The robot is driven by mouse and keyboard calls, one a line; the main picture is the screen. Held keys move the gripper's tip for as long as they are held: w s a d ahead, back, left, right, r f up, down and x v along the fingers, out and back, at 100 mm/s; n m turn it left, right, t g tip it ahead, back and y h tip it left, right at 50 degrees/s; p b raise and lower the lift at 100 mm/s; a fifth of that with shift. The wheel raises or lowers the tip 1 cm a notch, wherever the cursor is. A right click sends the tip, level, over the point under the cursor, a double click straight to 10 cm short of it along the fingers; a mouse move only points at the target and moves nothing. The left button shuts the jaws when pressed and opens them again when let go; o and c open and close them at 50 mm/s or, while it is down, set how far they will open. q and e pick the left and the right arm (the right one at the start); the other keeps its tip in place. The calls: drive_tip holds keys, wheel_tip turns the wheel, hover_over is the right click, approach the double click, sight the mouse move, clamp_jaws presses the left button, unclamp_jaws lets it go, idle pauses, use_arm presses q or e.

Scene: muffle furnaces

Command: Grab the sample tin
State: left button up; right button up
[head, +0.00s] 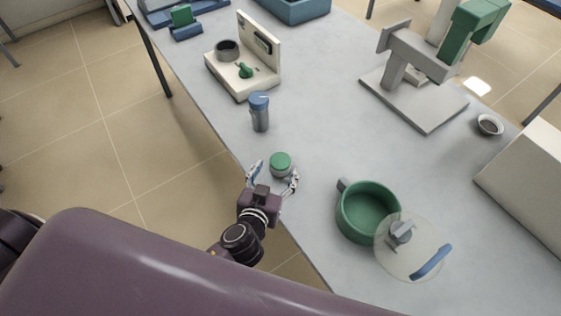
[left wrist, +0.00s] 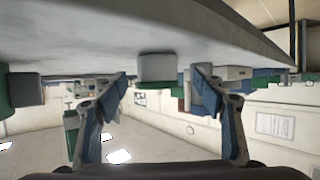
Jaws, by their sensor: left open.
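The sample tin (head: 281,165), a small round tin with a green top and grey side, stands upright near the table's edge. My left gripper (head: 273,178) is open beside the table edge, with its two fingers on either side of the tin. In the left wrist view, which is upside down, the tin (left wrist: 156,68) shows as a pale round body between and beyond the open fingertips (left wrist: 160,86). I cannot tell whether either finger touches it. My right gripper is not in view.
A blue-capped grey bottle (head: 260,112) stands behind the tin. A green pot (head: 352,226) with a clear lid (head: 391,263) beside it is to the right. A white stand (head: 230,84) and a grey press-like device (head: 425,108) are farther back. The middle of the table (head: 335,130) is clear.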

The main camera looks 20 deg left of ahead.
sight(280, 163)
use_arm(q)
drive_tip(key=x, duration=0.3)
drive_tip(key=shift+w+d+p, duration=0.2)
drive_tip(key=shift+w+p, duration=0.1)
drive_tip(key=shift+p, duration=0.1)
drive_tip(key=shift+w+f, duration=0.15)
drive_tip(key=shift+w, duration=0.1)
drive_tip(key=shift+c, duration=0.7)
drive_tip(key=c, duration=1.2)
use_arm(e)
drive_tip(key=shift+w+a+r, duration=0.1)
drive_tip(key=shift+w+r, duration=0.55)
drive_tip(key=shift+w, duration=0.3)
